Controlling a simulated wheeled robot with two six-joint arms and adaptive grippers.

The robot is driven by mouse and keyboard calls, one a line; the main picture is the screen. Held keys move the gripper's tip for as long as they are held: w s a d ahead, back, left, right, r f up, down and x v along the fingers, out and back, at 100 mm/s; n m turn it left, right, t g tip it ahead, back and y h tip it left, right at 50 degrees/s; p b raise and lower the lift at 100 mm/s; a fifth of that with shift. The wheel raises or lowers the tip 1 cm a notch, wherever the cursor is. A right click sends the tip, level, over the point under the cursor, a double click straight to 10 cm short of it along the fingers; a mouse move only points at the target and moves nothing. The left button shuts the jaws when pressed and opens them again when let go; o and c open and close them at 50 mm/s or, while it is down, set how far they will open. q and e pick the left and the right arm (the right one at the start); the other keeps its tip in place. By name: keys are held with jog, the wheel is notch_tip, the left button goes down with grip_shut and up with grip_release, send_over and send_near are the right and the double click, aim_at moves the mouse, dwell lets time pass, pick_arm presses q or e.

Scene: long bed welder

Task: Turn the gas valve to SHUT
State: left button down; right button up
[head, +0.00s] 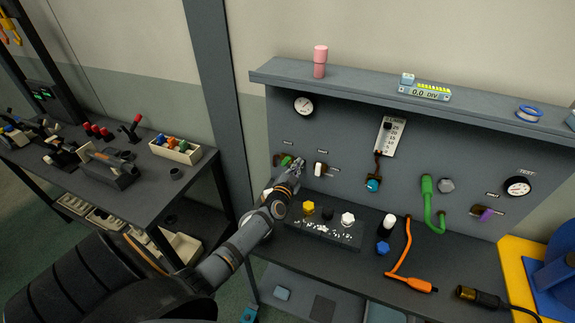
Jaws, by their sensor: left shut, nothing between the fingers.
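The upright grey panel carries several small valves and knobs under labels too small to read, so I cannot tell for sure which is the gas valve. A green knob (286,160) sits at the panel's left, partly hidden by my left gripper (297,165). The gripper is shut and empty, right beside the green knob; I cannot tell whether they touch. A white-handled valve (318,169) is just right of the gripper. A teal knob (373,185) is below the flow tube, and a purple handle (486,214) is at the panel's right. My right gripper is not in view.
A dark block with yellow, black and white knobs (348,218) stands on the bench below the gripper. A green hose (428,200) and an orange cable (403,250) lie to the right. A pink cylinder (320,62) stands on the upper shelf. A tool table (130,190) is at left.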

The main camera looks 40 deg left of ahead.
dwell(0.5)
pick_arm(q)
jog(key=shift+s+a+r+p, duration=0.15)
jog(key=shift+a+r+p, duration=0.3)
jog(key=shift+a, duration=0.25)
